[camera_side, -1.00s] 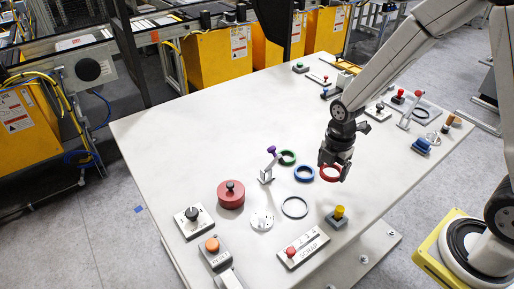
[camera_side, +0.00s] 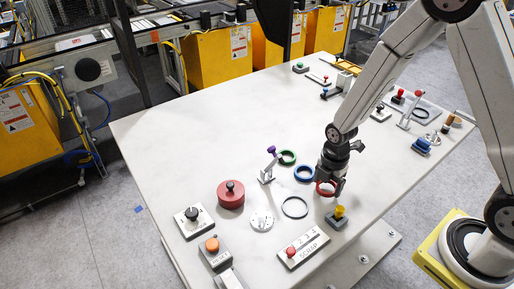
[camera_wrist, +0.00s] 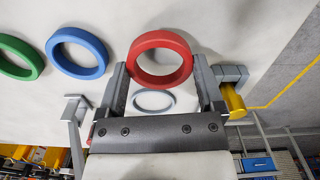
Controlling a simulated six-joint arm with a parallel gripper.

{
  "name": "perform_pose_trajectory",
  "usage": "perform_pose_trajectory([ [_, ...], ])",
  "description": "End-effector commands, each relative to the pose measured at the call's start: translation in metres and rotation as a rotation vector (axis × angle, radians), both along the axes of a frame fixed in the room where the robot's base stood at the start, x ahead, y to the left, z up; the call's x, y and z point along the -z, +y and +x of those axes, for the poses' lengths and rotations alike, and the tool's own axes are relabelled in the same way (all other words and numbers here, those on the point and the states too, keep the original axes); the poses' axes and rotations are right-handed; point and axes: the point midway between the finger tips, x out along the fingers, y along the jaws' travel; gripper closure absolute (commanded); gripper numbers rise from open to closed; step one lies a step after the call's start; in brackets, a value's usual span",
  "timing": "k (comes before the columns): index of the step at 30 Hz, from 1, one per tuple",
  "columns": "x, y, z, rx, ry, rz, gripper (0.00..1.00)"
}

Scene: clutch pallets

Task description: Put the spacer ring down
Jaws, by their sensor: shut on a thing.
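A red ring (camera_wrist: 160,40) is between the two fingers of my gripper (camera_wrist: 160,72), which is shut on it. In the side view the red ring (camera_side: 320,190) is low over the table, right of the blue ring (camera_side: 304,181); I cannot tell whether it touches the surface. My gripper (camera_side: 328,187) points down and hides part of the ring. A green ring (camera_side: 288,151) and a thin grey ring (camera_side: 283,209) lie flat on the table nearby.
A grey block with a yellow knob (camera_side: 340,212) stands close in front of my gripper. A purple-topped lever (camera_side: 267,172) stands left of the blue ring. A red round part (camera_side: 231,187) and a SCRAP button panel (camera_side: 303,248) are nearby. The table's left rear is clear.

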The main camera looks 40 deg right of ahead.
Motion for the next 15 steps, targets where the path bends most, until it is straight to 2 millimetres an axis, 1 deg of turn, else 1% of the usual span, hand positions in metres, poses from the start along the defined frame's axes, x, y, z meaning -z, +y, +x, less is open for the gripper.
perform_pose_trajectory([
  [1, 0.0051, -0.0001, -0.0005, 0.000, 0.003, 0.000, 0.78],
  [5, 0.0125, -0.0001, -0.0005, 0.000, 0.001, 0.000, 0.78],
  [15, 0.0140, 0.0000, -0.0004, 0.000, 0.000, 0.000, 0.78],
])
